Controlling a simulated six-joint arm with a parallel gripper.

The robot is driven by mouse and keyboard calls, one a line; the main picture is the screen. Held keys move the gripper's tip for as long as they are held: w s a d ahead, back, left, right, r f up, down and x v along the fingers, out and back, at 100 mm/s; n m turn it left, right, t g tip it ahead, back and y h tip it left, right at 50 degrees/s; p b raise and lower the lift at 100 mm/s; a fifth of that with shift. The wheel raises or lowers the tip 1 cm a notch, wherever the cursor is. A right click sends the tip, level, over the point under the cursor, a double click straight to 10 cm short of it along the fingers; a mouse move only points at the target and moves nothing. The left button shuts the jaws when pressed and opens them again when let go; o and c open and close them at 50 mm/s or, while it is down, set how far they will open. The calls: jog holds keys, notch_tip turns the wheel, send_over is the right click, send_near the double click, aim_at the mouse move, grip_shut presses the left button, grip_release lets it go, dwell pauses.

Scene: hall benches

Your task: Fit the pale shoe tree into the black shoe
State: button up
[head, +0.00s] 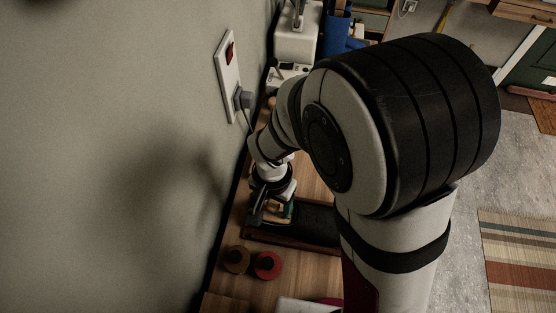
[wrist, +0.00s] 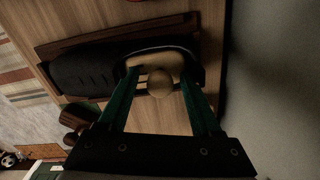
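The pale shoe tree (wrist: 155,62), with a round knob at its near end, sits between the green fingers of my gripper (wrist: 158,66), which touch it on both sides. In the wrist view it lies at the opening of the black shoe (wrist: 85,67), with the shoe's dark rim around it; how deep it sits I cannot tell. In the head view my gripper (head: 276,210) is low over the left end of the shoe (head: 315,218). My arm hides part of the shoe there.
The shoe lies in a dark brown tray (head: 290,240) on the wooden bench. A brown spool (head: 236,260) and a red spool (head: 267,265) stand in front of it. The wall with a socket plate (head: 228,75) and plug (head: 243,98) is close on the left. A white machine (head: 297,40) stands behind.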

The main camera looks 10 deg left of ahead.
aim_at(274, 203)
notch_tip(274, 203, up, 12)
jog(key=s+d+r+m+y, duration=0.1)
jog(key=s+d+r+m, duration=0.1)
jog(key=s+d, duration=0.9)
jog(key=shift+s+d+r+m+y, duration=0.15)
jog(key=shift+d+r+m+y, duration=0.25)
jog(key=shift+d, duration=0.65)
